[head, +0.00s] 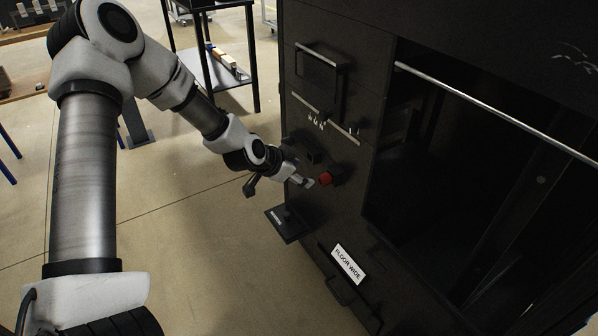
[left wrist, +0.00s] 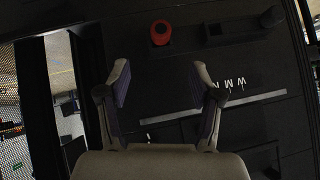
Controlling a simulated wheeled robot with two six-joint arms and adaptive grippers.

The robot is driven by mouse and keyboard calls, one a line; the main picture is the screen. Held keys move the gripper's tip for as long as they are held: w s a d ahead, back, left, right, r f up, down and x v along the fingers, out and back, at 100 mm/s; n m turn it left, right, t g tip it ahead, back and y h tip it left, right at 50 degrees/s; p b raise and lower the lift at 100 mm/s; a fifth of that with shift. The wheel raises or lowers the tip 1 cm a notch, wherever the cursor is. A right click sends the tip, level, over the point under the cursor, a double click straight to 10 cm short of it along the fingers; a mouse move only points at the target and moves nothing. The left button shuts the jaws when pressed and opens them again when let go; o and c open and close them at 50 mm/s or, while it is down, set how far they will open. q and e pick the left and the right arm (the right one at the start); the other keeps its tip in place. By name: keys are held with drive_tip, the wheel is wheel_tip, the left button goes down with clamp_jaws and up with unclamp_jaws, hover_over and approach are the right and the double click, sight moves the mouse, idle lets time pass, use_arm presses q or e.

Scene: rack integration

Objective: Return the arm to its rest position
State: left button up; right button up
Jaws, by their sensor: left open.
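My left arm comes in from the left in the head view and reaches to the front of a black rack (head: 345,160). My left gripper (head: 306,182) is close to the rack's front panel, just left of a red knob (head: 326,179). In the left wrist view the gripper (left wrist: 163,85) has its two fingers spread apart with nothing between them. The red knob (left wrist: 161,32) shows there beyond the fingertips, apart from them. Whether a fingertip touches the panel I cannot tell. My right gripper is in neither view.
The rack has handles, a metal strip and a wide dark opening with a bar (head: 480,105) at right. A label reading "FLOOR WIDE" (head: 348,264) is low on it. A black plate (head: 287,224) juts out below the gripper. A shelf table (head: 222,72) stands behind.

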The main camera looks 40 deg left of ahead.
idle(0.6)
use_arm(q)
drive_tip(key=s+d+f+m+g+p, duration=0.1)
drive_tip(key=s+d+f+g+p, duration=0.25)
drive_tip(key=s+f, duration=0.3)
drive_tip(key=s+d+f+m+g+p, duration=0.1)
drive_tip(key=s+d+f+g+p, duration=0.2)
drive_tip(key=s+d+f, duration=0.4)
drive_tip(key=s+d+n+g+y+p, duration=0.1)
drive_tip(key=s+n, duration=0.7)
drive_tip(key=s, duration=1.1)
drive_tip(key=shift+d+f+g+y+p, duration=0.3)
drive_tip(key=shift+d+g+p, duration=0.45)
drive_tip(key=shift+d, duration=0.45)
